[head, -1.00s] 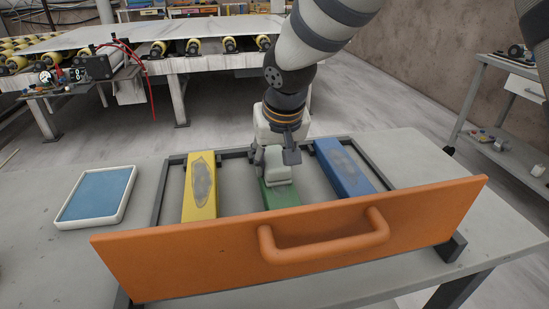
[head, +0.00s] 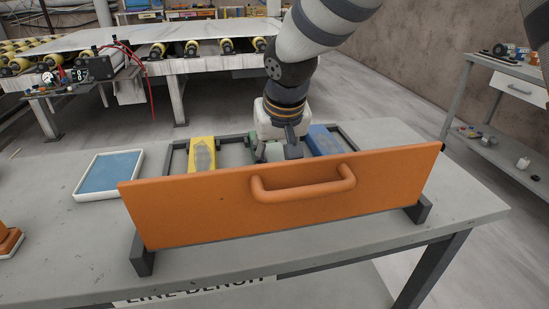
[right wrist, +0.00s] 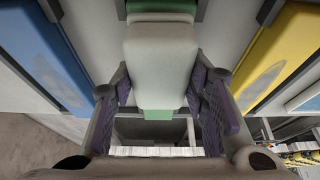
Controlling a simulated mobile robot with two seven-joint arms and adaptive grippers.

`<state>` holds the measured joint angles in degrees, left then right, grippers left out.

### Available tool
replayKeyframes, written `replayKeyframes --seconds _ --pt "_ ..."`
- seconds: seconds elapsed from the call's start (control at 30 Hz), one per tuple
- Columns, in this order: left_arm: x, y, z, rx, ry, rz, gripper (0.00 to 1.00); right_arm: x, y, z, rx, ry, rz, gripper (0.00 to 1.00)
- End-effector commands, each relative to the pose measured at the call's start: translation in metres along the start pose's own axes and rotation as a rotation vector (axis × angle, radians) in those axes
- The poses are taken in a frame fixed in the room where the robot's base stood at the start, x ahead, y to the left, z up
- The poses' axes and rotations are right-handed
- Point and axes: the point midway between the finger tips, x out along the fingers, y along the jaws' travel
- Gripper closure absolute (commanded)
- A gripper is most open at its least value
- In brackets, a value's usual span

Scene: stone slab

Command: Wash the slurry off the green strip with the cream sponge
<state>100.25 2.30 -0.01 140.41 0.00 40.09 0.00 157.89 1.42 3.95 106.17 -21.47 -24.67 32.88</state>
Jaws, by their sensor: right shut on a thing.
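My right gripper (head: 278,153) reaches down behind the orange panel (head: 215,215). In the right wrist view it is shut on the cream sponge (right wrist: 160,58), which lies over the green strip (right wrist: 165,115). Green shows at both ends of the sponge; the strip beneath it is hidden, so I cannot tell how much slurry is there. In the head view the panel hides the sponge and most of the green strip (head: 252,138). My left gripper is not in view.
A yellow strip (head: 202,150) and a blue strip (head: 325,140), both with grey smears, flank the green one. A white tray with a blue inside (head: 108,176) stands at left. An orange object (head: 8,240) sits at the bench's left edge. A roller conveyor stands behind.

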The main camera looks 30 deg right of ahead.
Motion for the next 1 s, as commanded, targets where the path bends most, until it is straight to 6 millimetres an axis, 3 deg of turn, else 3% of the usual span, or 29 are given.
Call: replayKeyframes --seconds 0.03,0.63,1.0 --pt "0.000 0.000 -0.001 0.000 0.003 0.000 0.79 -0.012 0.000 -0.006 0.004 0.011 -0.005 0.85" --pt "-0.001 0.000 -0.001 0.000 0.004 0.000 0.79 -0.062 0.004 -0.022 0.003 0.011 -0.004 0.85" --pt "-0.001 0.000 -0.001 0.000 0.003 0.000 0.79 -0.068 0.004 -0.024 0.003 0.009 -0.004 0.85"
